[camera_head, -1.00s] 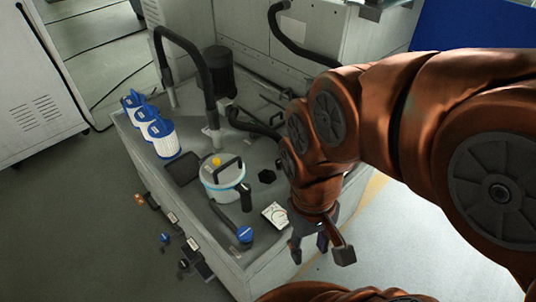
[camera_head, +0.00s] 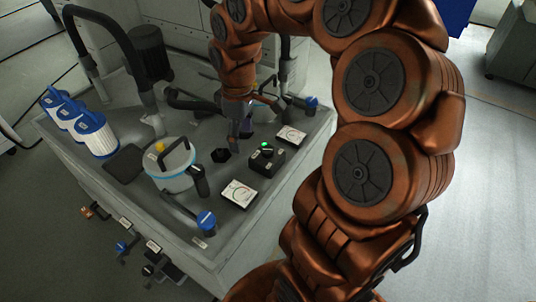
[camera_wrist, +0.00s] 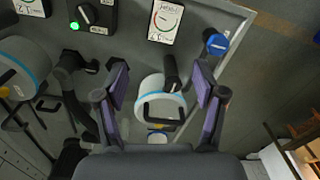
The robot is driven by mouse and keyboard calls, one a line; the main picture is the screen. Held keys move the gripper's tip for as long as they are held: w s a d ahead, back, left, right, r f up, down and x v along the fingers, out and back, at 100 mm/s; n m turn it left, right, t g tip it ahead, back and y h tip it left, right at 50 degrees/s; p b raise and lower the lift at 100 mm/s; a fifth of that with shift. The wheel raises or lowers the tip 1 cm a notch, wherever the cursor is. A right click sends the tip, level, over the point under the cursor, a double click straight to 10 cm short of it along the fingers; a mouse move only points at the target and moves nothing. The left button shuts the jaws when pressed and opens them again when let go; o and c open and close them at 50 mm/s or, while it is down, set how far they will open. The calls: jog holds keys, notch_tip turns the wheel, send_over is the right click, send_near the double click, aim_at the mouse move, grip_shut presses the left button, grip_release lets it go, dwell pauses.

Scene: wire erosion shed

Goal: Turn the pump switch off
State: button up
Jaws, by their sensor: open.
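The pump switch is a black box with a dark knob and a lit green lamp (camera_head: 267,152) on the grey deck, between two dial gauges. It shows at the top left of the wrist view (camera_wrist: 88,14), with a light mark on its knob. My gripper (camera_head: 242,132) is low over the deck, left of and a little behind the switch in the head view, apart from it. In the wrist view its purple-padded fingers (camera_wrist: 160,95) are spread with nothing gripped. A white canister with a blue band (camera_wrist: 162,100) shows between and beyond them.
The near gauge (camera_head: 238,193) and far gauge (camera_head: 291,134) flank the switch. A blue-banded canister (camera_head: 170,168), blue valve knob (camera_head: 206,220), another blue knob (camera_head: 311,102) and black hoses (camera_head: 110,35) crowd the deck. White filters (camera_head: 97,135) stand left.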

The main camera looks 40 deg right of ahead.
jog(key=n+b, duration=0.1)
jog(key=b, duration=0.3)
send_over(268, 149)
notch_tip(268, 149, down, 11)
jog(key=shift+a+r, duration=0.15)
jog(key=shift+r, duration=0.05)
jog(key=shift+f, duration=3.95)
jog(key=c, duration=1.1)
jog(key=shift+c, duration=0.2)
